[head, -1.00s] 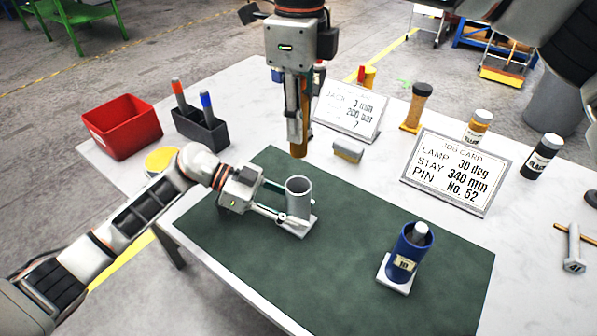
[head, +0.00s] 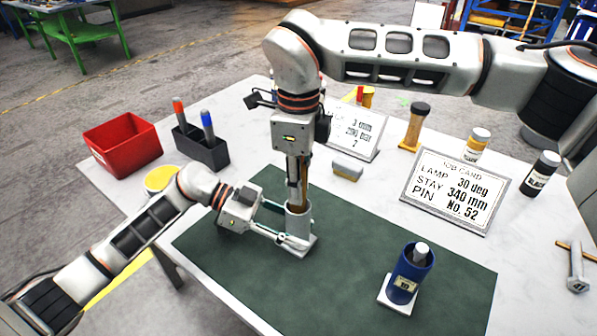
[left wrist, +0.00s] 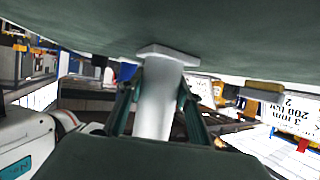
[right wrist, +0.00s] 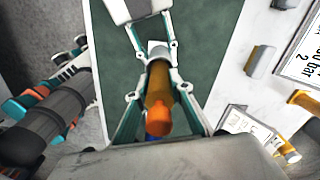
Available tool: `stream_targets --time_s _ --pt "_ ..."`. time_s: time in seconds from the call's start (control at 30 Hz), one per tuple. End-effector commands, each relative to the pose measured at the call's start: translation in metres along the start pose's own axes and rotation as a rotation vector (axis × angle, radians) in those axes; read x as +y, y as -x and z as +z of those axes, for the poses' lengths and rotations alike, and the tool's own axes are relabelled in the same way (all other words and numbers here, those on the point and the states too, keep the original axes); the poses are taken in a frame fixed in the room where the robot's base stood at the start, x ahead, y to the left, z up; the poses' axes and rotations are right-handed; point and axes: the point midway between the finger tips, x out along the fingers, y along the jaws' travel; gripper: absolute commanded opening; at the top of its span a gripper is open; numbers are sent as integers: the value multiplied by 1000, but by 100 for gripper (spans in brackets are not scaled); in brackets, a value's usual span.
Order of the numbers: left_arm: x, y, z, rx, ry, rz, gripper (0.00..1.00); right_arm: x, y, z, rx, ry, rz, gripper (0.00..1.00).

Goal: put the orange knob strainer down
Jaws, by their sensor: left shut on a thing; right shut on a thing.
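My right gripper (head: 298,198) is shut on the orange knob strainer, an amber-brown cylinder (head: 302,172) with an orange knob (right wrist: 160,120) facing the right wrist camera. It is held upright, its lower end at the mouth of a grey cylinder holder (head: 298,226). I cannot tell how far inside it reaches. My left gripper (head: 290,238) is shut on this grey holder, which has a square foot on the green mat (head: 340,285). In the left wrist view the grey holder (left wrist: 155,100) shows between the fingers; the strainer is hidden there.
A blue holder (head: 408,275) with a grey-topped piece stands on the mat's right. Behind are an amber cylinder with a dark top (head: 413,128), a small yellow-grey block (head: 347,172) and a job card (head: 455,190). A red bin (head: 122,148) is far left. The mat's front is clear.

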Motion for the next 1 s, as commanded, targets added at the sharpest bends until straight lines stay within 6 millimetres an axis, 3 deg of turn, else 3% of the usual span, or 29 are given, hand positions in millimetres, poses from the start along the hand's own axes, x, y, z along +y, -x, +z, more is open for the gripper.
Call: stream_targets --time_s 0.2,0.53,0.57,0.63,1.0 --pt "0 0 0 0 0 1 0 0 -11 0 0 8 1 0" --pt "0 0 0 0 0 1 0 0 -13 0 -1 10 0 0" --pt "0 0 0 0 0 1 0 0 -13 0 0 9 0 26" --pt "0 0 0 0 0 1 0 0 -13 0 0 9 0 41" --pt "0 0 0 0 0 1 0 0 -13 0 -1 9 0 41"
